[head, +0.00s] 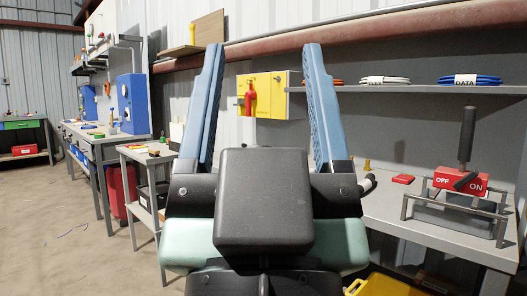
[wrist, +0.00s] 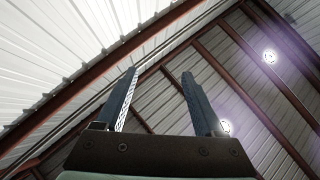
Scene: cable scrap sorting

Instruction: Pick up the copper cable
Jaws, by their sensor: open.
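My gripper (head: 264,47) is open and empty, its two blue fingers pointing up in the middle of the head view. It also shows in the wrist view (wrist: 160,73), with only the roof behind it. A coil of orange, copper-like cable (head: 337,82) lies on the wall shelf just right of the right finger, partly hidden by it. I cannot tell for sure that this coil is the copper cable. A white coil (head: 385,81) and a blue coil (head: 470,80), both labelled DATA, lie farther right on the same shelf (head: 430,89).
A workbench (head: 415,222) below the shelf carries a red OFF/ON switch device (head: 461,182) with a black lever. A yellow crate (head: 385,287) stands low in front. Benches line the wall at left. The left floor (head: 70,265) is open, with thin scraps on it.

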